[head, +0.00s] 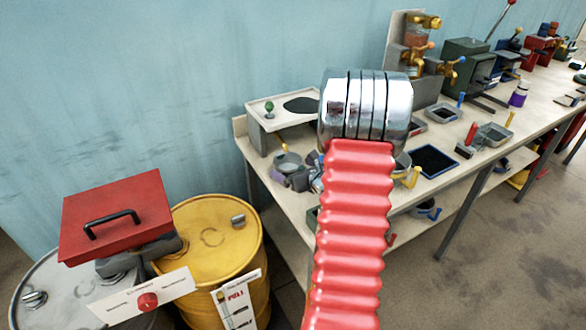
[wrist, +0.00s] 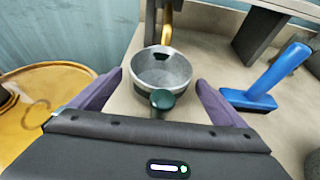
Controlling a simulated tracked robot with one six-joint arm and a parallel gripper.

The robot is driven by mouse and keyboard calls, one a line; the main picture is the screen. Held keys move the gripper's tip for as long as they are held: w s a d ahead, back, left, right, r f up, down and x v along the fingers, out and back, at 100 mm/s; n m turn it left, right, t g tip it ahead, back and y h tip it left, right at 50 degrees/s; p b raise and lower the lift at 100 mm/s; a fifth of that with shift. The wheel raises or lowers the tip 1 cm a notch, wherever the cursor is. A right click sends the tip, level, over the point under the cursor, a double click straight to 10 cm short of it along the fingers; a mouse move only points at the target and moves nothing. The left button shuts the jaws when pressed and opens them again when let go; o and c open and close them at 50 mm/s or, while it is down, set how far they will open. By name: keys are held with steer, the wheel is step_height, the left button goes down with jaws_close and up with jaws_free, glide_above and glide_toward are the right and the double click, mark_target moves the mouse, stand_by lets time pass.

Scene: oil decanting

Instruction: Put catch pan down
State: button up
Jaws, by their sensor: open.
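A round grey metal pan (wrist: 166,72), which looks like the catch pan, sits upright on the bench top in the wrist view. A dark green knob (wrist: 162,99) shows at its near side. My gripper (wrist: 160,77) is open, with one purple finger on each side of the pan and a visible gap to it on both sides. In the head view a small round pan (head: 288,161) stands near the left end of the bench.
A yellow drum (head: 205,250) and a red box (head: 115,212) stand left of the bench (head: 255,160). A blue-edged black tray (head: 435,160) and several machines occupy the bench to the right.

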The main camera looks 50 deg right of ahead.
steer(key=v, duration=1)
steer(key=shift+s+r, duration=0.1)
steer(key=shift+s, duration=0.15)
stand_by(0.3)
steer(key=shift+w+a+r, duration=0.15)
steer(key=shift+w+a, duration=0.1)
steer(key=w+a+r+n+y, duration=0.35)
steer(key=a+n, duration=0.25)
steer(key=a, duration=0.4)
steer(key=w+a+r+n+y, duration=0.2)
steer(key=a+r+n+y, duration=0.15)
steer(key=a+n, duration=0.45)
steer(key=s+a+r+n+g+y, duration=0.15)
steer(key=a+n, duration=0.25)
steer(key=a, duration=0.4)
steer(key=s+a+n+g+y, duration=0.1)
steer(key=s+a+n+g, duration=0.2)
steer(key=a, duration=0.5)
steer(key=s+a+r+n+g+h, duration=0.1)
steer(key=s+a+r+n+h, duration=0.1)
steer(key=s+n, duration=0.4)
steer(key=s+a+r+n+g+h, duration=0.1)
steer(key=s+n, duration=0.5)
steer(key=n, duration=0.6)
steer(key=a+r+h, duration=0.1)
steer(key=a+h, duration=0.1)
steer(key=a, duration=0.1)
steer(key=shift+s+a+r+n+g, duration=0.2)
steer(key=shift+a+r+n+g, duration=0.1)
steer(key=shift+a+r+g, duration=0.05)
